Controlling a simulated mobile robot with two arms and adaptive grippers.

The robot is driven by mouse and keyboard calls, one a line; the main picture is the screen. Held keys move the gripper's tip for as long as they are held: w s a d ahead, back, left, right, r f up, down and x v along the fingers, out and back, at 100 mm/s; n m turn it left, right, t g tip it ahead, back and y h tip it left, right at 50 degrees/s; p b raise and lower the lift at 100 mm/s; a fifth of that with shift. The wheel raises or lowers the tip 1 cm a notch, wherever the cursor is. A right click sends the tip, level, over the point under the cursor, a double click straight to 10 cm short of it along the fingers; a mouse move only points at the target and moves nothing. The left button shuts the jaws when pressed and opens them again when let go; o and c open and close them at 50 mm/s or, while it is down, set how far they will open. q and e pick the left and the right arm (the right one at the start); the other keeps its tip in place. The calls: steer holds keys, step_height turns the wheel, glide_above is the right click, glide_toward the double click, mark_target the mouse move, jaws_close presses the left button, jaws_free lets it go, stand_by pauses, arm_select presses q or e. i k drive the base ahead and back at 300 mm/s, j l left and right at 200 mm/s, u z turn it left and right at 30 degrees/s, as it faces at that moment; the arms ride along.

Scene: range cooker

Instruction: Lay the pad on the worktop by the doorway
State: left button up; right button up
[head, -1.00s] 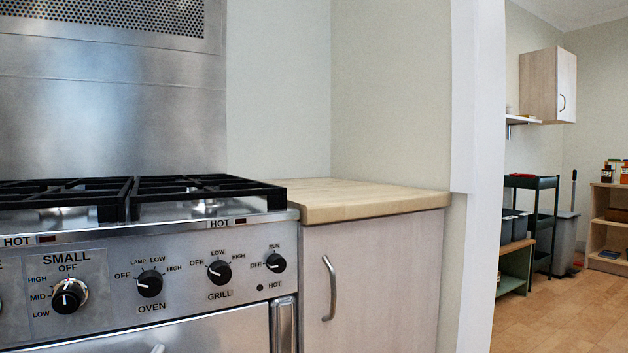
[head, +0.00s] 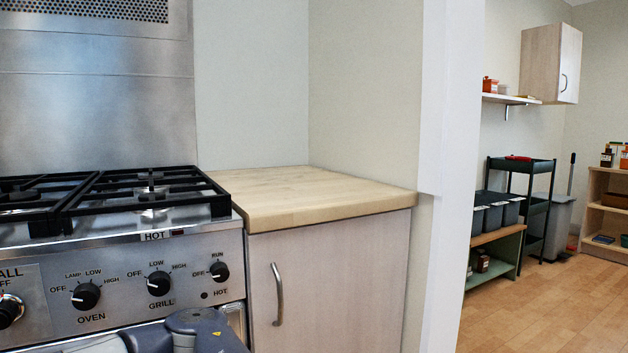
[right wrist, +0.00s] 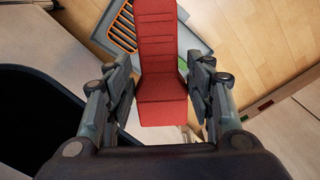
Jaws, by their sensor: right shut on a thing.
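The pad is red with cross seams; in the right wrist view the red pad (right wrist: 158,45) stands lengthwise between the fingers of my right gripper (right wrist: 161,82), which is shut on it. The pale wooden worktop (head: 310,192) sits right of the cooker, beside the doorway, and its top is bare. Neither the pad nor the right gripper's fingers show in the head view. My left gripper is in neither current view.
The cooker's black pan grates (head: 150,190) stand left of the worktop. A wall and the white door frame (head: 450,130) bound its right side. Beyond the doorway are a dark green trolley (head: 520,167), shelves and open wooden floor (head: 540,310).

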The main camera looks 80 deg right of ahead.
mark_target(351, 187)
steer(key=k+l+z, duration=0.7)
steer(key=l, duration=0.25)
